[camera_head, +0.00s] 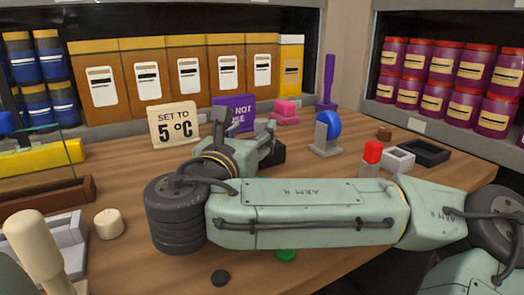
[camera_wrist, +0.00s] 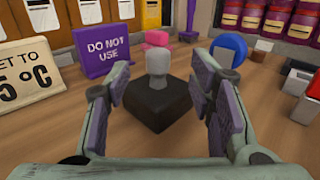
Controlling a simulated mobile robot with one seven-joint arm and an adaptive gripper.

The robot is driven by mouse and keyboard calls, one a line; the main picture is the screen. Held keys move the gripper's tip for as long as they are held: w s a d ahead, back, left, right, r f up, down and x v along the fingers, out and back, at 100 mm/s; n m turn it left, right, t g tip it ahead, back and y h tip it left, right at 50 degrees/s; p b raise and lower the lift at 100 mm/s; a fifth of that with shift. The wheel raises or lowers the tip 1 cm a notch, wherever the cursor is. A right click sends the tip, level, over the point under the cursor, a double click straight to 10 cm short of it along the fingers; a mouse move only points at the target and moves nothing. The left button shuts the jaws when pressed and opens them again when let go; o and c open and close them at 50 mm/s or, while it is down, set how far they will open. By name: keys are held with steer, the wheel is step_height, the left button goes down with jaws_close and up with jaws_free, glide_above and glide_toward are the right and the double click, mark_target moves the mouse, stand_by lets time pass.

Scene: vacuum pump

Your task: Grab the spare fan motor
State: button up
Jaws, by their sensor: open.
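A dark, square-based block with a grey upright knob (camera_wrist: 156,98) stands on the table in the middle of the wrist view. It may be the spare fan motor; no label shows on it. In the head view only part of the dark block (camera_head: 272,154) shows behind my gripper (camera_head: 262,138). In the wrist view my gripper (camera_wrist: 163,84) is open, one finger on each side of the block's line. The knob appears between the fingers, with gaps on both sides. I cannot tell how far past the fingertips it stands.
A purple DO NOT USE sign (camera_wrist: 103,48) and a 5 °C sign (camera_head: 175,126) stand to the left. A pink object (camera_head: 285,110) is behind the block. A blue-domed grey stand (camera_head: 327,133), a red-topped piece (camera_head: 372,156) and open boxes (camera_head: 398,160) are to the right.

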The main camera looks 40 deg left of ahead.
mark_target(260, 123)
steer(key=p+x, duration=0.1)
steer(key=x, duration=0.6)
steer(key=shift+w+a, duration=0.2)
steer(key=shift+c, duration=0.3)
jaws_close()
stand_by(0.6)
